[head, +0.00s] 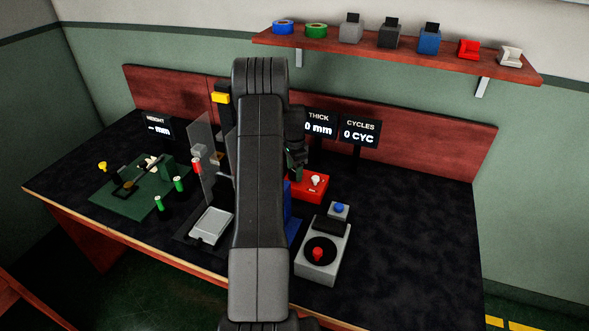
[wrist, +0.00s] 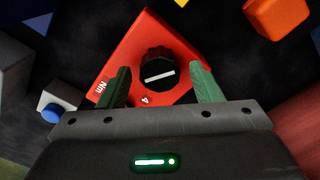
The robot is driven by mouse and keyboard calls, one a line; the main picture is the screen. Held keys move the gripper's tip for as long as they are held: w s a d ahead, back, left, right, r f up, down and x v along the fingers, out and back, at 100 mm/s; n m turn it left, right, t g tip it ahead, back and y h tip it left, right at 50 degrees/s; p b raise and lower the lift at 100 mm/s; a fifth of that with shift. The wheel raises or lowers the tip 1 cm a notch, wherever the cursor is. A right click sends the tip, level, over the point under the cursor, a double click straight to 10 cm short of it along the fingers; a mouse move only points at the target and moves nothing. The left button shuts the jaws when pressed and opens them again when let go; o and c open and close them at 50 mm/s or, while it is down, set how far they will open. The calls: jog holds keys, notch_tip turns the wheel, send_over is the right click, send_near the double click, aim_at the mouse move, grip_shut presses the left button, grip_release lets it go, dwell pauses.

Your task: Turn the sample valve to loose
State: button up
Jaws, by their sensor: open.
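A red box (wrist: 140,45) carries a round black knob (wrist: 157,60) with a white bar across its top, in the wrist view. "Nm" and "4" are printed on the box. No label names a sample valve or a loose position. In the head view the red box (head: 300,192) stands right of my arm, with a small pale part on top. My gripper (wrist: 159,68) is open, its green fingers left and right of the knob in the picture. I cannot tell whether they are level with it; no touch shows. In the head view my arm hides most of the gripper.
A grey box (head: 309,271) with a red knob stands in front of the red box, near a blue button (head: 339,208). An orange block (wrist: 277,17) is at the wrist view's upper right. Display panels (head: 360,131) stand behind. The bench's right side is clear.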

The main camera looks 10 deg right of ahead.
jog(key=shift+f, duration=0.3)
jog(key=c, duration=1)
